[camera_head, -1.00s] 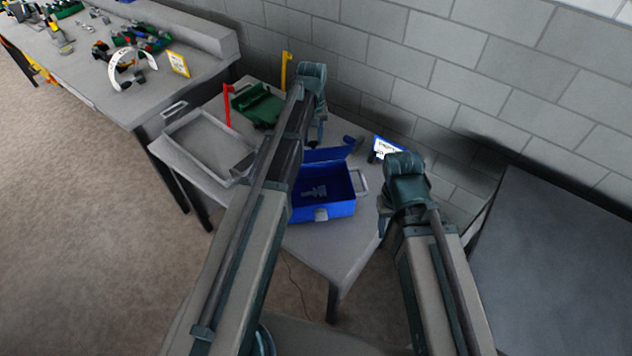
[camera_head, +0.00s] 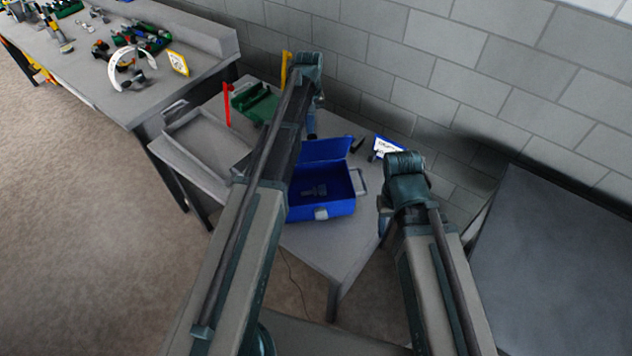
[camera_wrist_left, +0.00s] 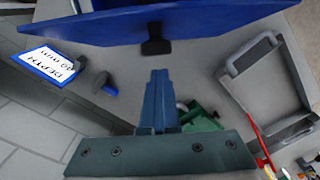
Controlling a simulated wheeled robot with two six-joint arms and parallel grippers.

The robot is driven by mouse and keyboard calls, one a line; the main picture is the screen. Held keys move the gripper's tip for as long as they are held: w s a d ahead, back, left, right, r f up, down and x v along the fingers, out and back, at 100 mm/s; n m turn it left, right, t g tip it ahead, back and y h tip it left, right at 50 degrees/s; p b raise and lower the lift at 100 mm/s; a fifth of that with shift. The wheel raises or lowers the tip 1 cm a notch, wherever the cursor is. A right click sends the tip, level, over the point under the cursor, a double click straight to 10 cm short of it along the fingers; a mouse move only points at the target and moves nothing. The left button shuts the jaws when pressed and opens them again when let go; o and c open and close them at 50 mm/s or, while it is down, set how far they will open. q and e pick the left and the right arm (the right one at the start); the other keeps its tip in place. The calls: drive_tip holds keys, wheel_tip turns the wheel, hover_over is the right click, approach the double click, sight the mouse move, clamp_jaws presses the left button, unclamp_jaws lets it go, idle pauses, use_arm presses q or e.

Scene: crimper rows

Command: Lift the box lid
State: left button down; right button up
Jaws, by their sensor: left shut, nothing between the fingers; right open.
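The blue box (camera_head: 325,205) stands on the small grey table, with a grey handle at its right end and small grey parts inside. Its blue lid (camera_head: 326,150) stands raised at the rear of the box. In the left wrist view the lid (camera_wrist_left: 200,25) spans the top, with a black fitting at its edge. My left gripper (camera_head: 311,131) is behind the lid, mostly hidden by its arm; its fingers (camera_wrist_left: 158,76) are shut and empty, their tips just short of the black fitting. Contact cannot be told. My right gripper (camera_head: 383,228) is open, right of the box, fingers partly hidden.
A grey tray (camera_head: 238,146) lies left of the box, with a green bin (camera_head: 254,102) behind it. A red post (camera_head: 227,105) and a yellow post (camera_head: 284,68) stand nearby. A blue-framed sign (camera_head: 388,147) is at the rear right, near the block wall.

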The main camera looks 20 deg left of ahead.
use_arm(q)
drive_tip(key=w, duration=0.1)
drive_tip(key=w+a, duration=0.1)
drive_tip(key=w, duration=0.1)
drive_tip(key=shift+w+a, duration=0.2)
drive_tip(key=shift+a, duration=0.1)
drive_tip(key=c, duration=1.6)
unclamp_jaws()
drive_tip(key=c, duration=1.1)
unclamp_jaws()
drive_tip(key=shift+r, duration=0.1)
wheel_tip(320, 180, up, 14)
drive_tip(key=p, duration=1.3)
drive_tip(key=shift+f+p, duration=0.2)
drive_tip(key=shift+p, duration=0.2)
drive_tip(key=shift+f, duration=0.1)
